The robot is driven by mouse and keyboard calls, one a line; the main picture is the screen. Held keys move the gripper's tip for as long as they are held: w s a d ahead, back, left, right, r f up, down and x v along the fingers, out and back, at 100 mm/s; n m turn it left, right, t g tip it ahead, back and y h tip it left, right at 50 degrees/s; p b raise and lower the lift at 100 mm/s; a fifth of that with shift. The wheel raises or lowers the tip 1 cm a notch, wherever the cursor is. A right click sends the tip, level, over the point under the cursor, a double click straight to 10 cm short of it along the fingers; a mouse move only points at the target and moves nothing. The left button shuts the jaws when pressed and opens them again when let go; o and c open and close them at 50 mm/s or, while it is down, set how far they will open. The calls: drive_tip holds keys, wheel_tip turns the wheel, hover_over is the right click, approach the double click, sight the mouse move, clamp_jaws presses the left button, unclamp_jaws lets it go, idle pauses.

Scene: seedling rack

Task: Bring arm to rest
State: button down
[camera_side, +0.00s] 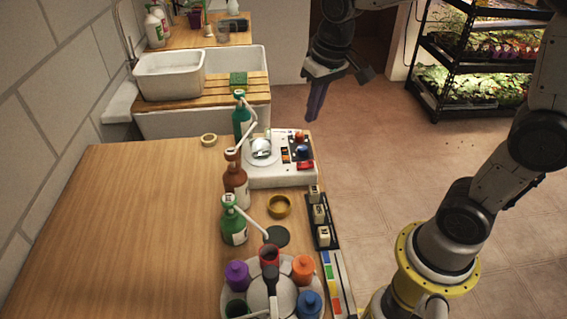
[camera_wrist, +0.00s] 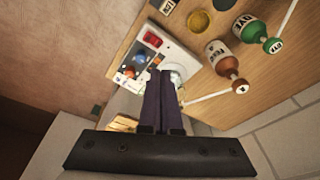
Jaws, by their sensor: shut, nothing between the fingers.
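My gripper (camera_side: 316,104) is shut and empty. It hangs with its fingers pointing down, high in the air past the far right end of the wooden table (camera_side: 130,200), above the tiled floor. In the wrist view its dark fingers (camera_wrist: 159,78) lie together and cover part of the white device. My arm rises from the yellow-ringed base at the right in the side view and touches nothing that I can see.
The white device (camera_side: 270,177) with red and blue knobs stands at the table's far end. Pump bottles (camera_side: 235,185), a brass dish (camera_side: 279,206) and a carousel of coloured bottles (camera_side: 232,303) stand nearer. A plant rack (camera_side: 440,105) stands behind right. Floor between is clear.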

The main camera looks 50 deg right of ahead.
drive_tip(key=s+r+n+t, duration=0.1)
drive_tip(key=s+r+t, duration=0.3)
drive_tip(key=s, duration=0.5)
drive_tip(key=s+f+n, duration=0.1)
drive_tip(key=s+f, duration=0.1)
drive_tip(key=s, duration=0.6)
drive_tip(key=shift+s+a+f+n+g, duration=0.2)
drive_tip(key=shift+a+f+n+g, duration=0.1)
drive_tip(key=shift+a+n, duration=0.1)
drive_tip(key=c, duration=1.6)
unclamp_jaws()
drive_tip(key=shift+r, duration=0.1)
